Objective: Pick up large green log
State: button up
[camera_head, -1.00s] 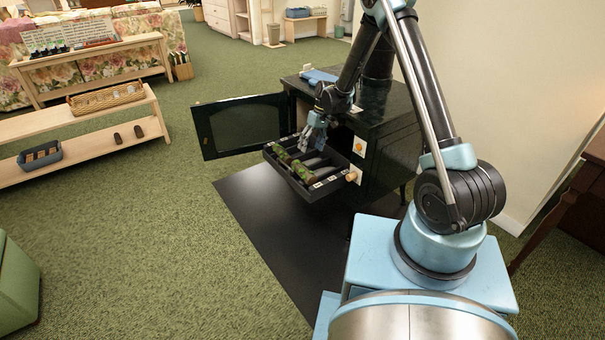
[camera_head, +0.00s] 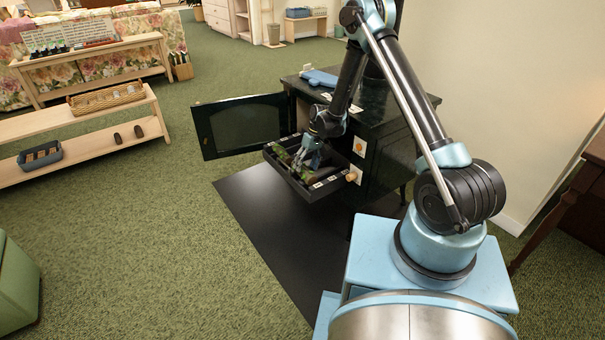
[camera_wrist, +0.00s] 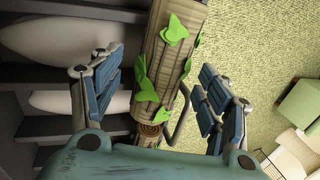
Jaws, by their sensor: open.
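The large green log (camera_wrist: 165,60) is a brown, bark-like cylinder with bright green leaves. It lies in a compartment of the dark pulled-out tray (camera_head: 309,194) of the black stove cabinet. In the wrist view my gripper (camera_wrist: 155,95) is open, with blue-padded fingers on either side of the log and gaps between them and it. In the head view my gripper (camera_head: 300,158) is down at the tray and hides part of its contents. A second, smaller log end (camera_wrist: 150,130) shows below the large one in the wrist view.
Pale grey rounded pieces (camera_wrist: 85,101) lie in neighbouring compartments, close to the left finger. The cabinet door (camera_head: 240,125) stands open at left. A black mat (camera_head: 270,230) lies under the cabinet.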

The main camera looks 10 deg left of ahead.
jog(key=shift+x, duration=0.9)
jog(key=c, duration=1.3)
jog(key=shift+c, duration=0.2)
